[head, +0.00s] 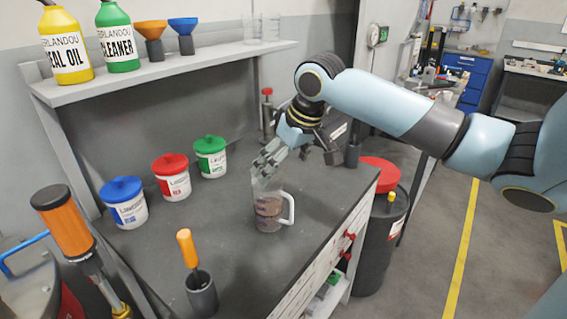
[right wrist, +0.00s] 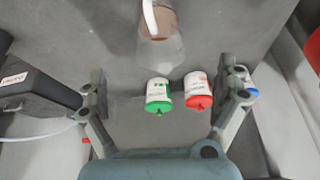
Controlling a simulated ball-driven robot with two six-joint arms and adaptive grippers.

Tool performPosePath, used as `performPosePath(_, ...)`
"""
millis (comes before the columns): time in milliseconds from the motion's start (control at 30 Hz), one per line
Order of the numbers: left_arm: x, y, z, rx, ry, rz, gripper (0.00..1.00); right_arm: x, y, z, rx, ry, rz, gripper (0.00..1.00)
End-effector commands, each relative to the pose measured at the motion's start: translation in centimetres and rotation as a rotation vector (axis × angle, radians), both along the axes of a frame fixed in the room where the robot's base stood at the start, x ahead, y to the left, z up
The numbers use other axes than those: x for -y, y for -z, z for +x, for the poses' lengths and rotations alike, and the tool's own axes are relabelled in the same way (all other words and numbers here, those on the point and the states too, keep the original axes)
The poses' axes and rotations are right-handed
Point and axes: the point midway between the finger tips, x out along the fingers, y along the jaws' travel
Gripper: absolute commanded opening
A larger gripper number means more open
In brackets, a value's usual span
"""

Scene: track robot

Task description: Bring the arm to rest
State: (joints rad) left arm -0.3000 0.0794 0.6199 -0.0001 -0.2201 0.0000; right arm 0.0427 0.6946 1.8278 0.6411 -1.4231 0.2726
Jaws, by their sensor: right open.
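My right gripper (head: 298,155) is open and empty above the bench, just behind and above a clear jug (head: 268,211) with a white handle and brown contents. In the right wrist view, the spread fingers of my right gripper (right wrist: 166,95) have nothing between them. The jug (right wrist: 160,48) stands apart from them, at the top of that view. My right arm (head: 390,105) reaches in from the right, bent at the elbow. My left gripper is not in view.
White tubs with blue (head: 124,202), red (head: 172,177) and green (head: 210,157) lids stand along the bench's back. A grey cup (head: 201,293) holding an orange-handled tool is in front. A shelf (head: 170,67) carries bottles and funnels. A red-lidded bin (head: 382,240) stands right of the bench.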

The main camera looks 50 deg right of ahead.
Motion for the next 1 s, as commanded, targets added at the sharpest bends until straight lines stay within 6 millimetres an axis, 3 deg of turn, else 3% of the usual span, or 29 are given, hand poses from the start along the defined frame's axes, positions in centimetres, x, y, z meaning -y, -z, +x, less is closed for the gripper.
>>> performPosePath(467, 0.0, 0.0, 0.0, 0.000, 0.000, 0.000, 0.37, -0.1, 0.1, 0.0, 0.000, -0.001, 0.000, 1.00)
performPosePath(567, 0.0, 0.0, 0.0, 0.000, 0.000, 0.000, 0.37, -1.4, 0.9, -1.0, -0.008, -0.022, -0.003, 1.00)
performPosePath(667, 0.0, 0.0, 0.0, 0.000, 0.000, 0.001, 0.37, -4.4, 2.7, -3.5, -0.026, -0.076, -0.015, 1.00)
performPosePath(800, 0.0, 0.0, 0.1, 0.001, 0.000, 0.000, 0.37, -9.2, 4.6, -8.4, -0.043, -0.151, -0.042, 1.00)
performPosePath(1000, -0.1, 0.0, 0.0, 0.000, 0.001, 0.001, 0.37, -13.3, 4.9, -14.2, -0.053, -0.192, -0.074, 1.00)
